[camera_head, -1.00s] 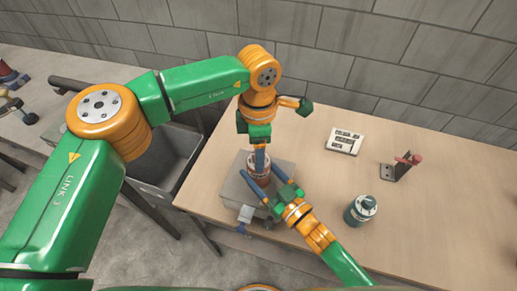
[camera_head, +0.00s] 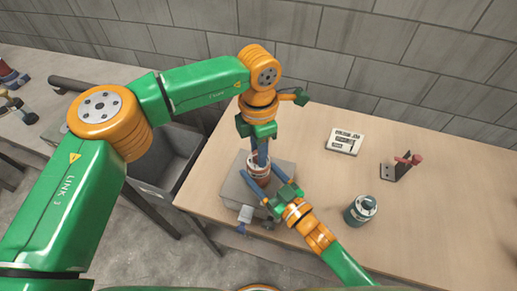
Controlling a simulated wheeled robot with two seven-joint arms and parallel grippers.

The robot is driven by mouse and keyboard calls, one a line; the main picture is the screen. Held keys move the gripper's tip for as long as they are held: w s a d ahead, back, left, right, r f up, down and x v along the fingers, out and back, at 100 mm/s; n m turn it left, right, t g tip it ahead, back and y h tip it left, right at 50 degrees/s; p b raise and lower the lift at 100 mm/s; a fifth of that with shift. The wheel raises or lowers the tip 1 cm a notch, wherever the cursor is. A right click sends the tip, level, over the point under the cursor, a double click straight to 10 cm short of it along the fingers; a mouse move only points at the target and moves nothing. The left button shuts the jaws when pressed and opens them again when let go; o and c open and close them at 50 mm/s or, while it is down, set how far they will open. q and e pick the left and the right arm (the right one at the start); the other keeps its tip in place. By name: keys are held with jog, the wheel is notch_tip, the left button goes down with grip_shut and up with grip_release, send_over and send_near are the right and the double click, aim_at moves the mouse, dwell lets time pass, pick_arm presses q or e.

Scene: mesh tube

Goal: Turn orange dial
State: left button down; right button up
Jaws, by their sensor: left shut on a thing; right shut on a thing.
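A small reddish-orange and white round body (camera_head: 258,174) stands upright on a grey block (camera_head: 283,168) near the table's left end. My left gripper (camera_head: 262,158) points straight down from above and is shut on the top of this body, where the orange dial would be. The fingers hide the dial itself, so its marks cannot be read. My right gripper (camera_head: 257,183) comes in from the lower right, low over the block. Its blue fingers are shut on the side of the round body.
A dark bracket with a red knob (camera_head: 402,166) stands at right. A grey bin (camera_head: 172,158) sits left of the table.

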pick_arm(q)
jog(key=n, duration=0.4)
jog(key=shift+n, duration=2.2)
pick_arm(e)
jog(key=shift+f, duration=0.1)
pick_arm(q)
jog(key=c, duration=0.5)
grip_release()
jog(key=shift+c, duration=0.2)
jog(key=shift+r, duration=0.1)
notch_tip(320, 180, up, 12)
